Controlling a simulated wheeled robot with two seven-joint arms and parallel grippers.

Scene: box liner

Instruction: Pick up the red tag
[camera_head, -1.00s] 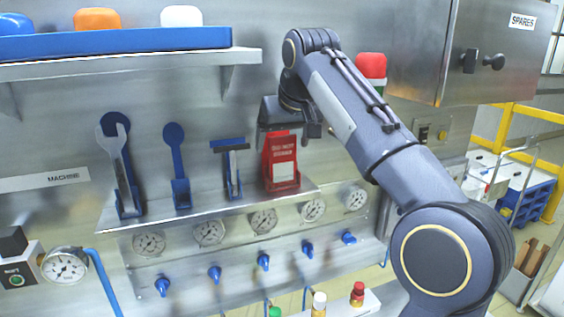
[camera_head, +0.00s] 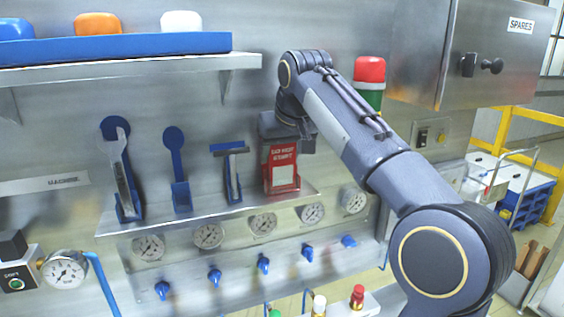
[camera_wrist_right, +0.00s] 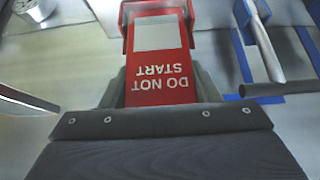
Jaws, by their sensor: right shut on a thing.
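The red tag (camera_head: 282,163) is at the right end of the steel ledge below the wall panel. It has white lettering and a pale blank patch. In the right wrist view the tag (camera_wrist_right: 160,62) reads "DO NOT START" upside down. My right gripper (camera_head: 284,137) is at the tag's upper end, shut on it. In the right wrist view the gripper's fingers (camera_wrist_right: 158,88) flank the tag. A red holder (camera_wrist_right: 128,12) shows around the tag's far end; I cannot tell whether the tag still touches it. My left gripper is not in view.
Left of the tag on the ledge (camera_head: 205,215) are a squeegee-like tool (camera_head: 230,165), a blue holder (camera_head: 177,170) and a wrench (camera_head: 122,165). Gauges (camera_head: 263,222) and blue valves (camera_head: 263,264) sit below. A steel cabinet (camera_head: 440,50) stands at the upper right.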

